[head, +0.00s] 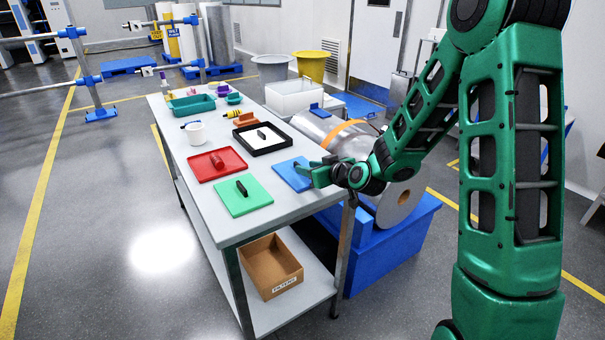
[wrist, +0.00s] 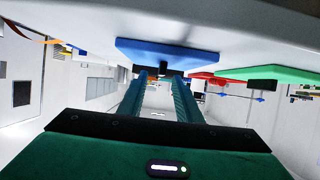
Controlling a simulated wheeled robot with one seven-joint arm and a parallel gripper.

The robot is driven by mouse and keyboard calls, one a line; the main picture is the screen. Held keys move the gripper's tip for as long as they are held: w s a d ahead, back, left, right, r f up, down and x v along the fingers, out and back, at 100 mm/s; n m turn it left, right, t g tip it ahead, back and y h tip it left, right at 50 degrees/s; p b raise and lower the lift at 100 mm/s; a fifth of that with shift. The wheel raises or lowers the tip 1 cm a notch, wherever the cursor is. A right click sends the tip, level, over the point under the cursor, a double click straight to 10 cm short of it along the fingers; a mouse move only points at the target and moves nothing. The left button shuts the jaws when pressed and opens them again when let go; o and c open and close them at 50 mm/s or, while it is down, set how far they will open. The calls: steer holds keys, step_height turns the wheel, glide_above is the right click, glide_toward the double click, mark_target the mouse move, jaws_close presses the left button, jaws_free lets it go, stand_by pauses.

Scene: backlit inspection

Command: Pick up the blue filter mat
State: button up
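The blue filter mat (head: 287,176) lies flat at the table's right edge in the head view. My gripper (head: 309,173) reaches in from the right at the mat, low over its right part. In the wrist view, where the scene is upside down, the blue mat (wrist: 165,52) is straight ahead with a dark handle on it. My gripper's two green fingers (wrist: 161,77) are apart, their tips close to that handle. A clear gap shows between the fingers. Whether the tips touch the handle, I cannot tell.
A green mat (head: 259,198) with a black handle and a red tray (head: 232,159) lie left of the blue mat. A black-framed white mat (head: 273,146) is behind. A cardboard box (head: 270,265) is on the lower shelf.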

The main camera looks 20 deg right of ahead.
mark_target(286, 170)
steer(key=shift+x, duration=2)
steer(key=shift+c, duration=0.7)
jaws_close()
steer(key=shift+r, duration=0.1)
